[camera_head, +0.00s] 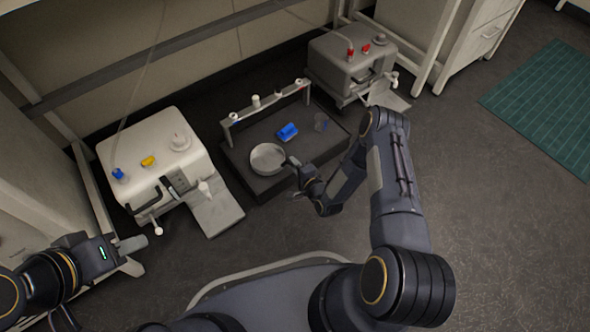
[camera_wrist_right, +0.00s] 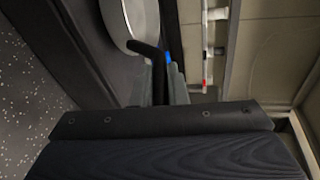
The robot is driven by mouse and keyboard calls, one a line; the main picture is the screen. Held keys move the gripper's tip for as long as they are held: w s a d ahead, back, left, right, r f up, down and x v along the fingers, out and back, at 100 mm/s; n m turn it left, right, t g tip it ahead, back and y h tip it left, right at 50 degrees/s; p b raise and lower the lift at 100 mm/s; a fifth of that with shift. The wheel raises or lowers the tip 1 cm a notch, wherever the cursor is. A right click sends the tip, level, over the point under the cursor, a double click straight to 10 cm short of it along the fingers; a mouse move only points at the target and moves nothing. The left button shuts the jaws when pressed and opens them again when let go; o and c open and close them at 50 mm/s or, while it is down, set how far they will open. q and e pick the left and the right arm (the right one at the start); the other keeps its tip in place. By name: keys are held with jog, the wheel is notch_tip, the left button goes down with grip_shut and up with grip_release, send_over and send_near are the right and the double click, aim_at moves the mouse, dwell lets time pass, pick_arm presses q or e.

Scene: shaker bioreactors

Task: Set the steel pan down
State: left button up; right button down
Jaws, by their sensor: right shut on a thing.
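The steel pan (camera_head: 268,158) is a round, shallow, light-grey pan at the front left of a low dark platform (camera_head: 262,188). In the head view it looks level, resting on the platform or just above it; I cannot tell which. My right gripper (camera_head: 292,163) is shut on the pan's handle side. In the right wrist view the pan (camera_wrist_right: 138,22) shows partly at the top, and its black handle (camera_wrist_right: 148,50) runs between the fingers (camera_wrist_right: 166,84). My left gripper (camera_head: 134,243) is at lower left, away from the pan; its fingers are not clear.
A white machine (camera_head: 150,160) is at left, a grey machine (camera_head: 345,62) at back right. Open floor lies right.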

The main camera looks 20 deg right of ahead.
jog(key=shift+f, duration=0.85)
jog(key=shift+r, duration=0.1)
jog(key=c, duration=1.8)
grip_release()
jog(key=shift+f, duration=0.2)
jog(key=shift+c, duration=0.2)
jog(key=o, duration=0.4)
